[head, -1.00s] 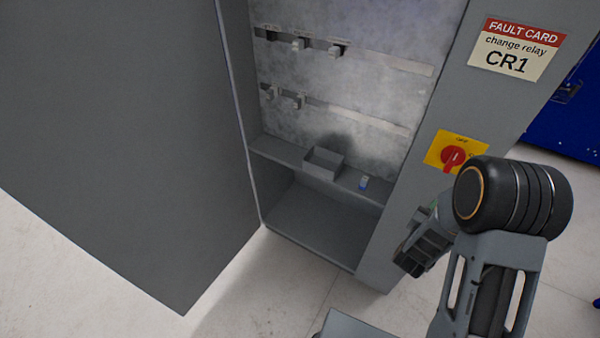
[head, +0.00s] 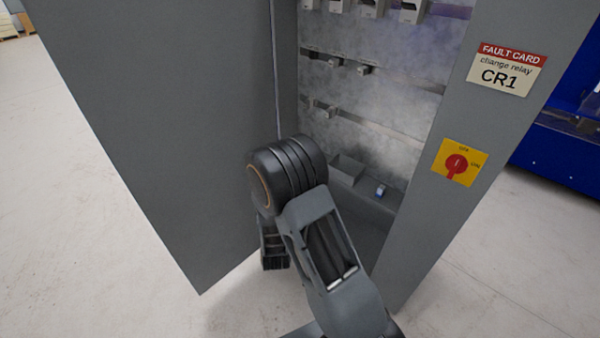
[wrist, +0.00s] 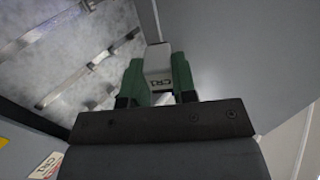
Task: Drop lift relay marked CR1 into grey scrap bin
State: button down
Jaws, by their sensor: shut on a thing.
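In the head view my arm is in front of the open cabinet, and the relay is hidden there. The relay is held apart from the bin.
A small blue and white part (head: 380,190) lies on the shelf right of the bin. The open cabinet door (head: 160,130) stands left of my arm. Rails (head: 400,80) with several small devices cross the back panel. A red rotary switch (head: 457,166) sits on the right frame.

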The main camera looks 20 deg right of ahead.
aim_at(346, 170)
jog(key=u, duration=0.2)
jog(key=i, duration=1)
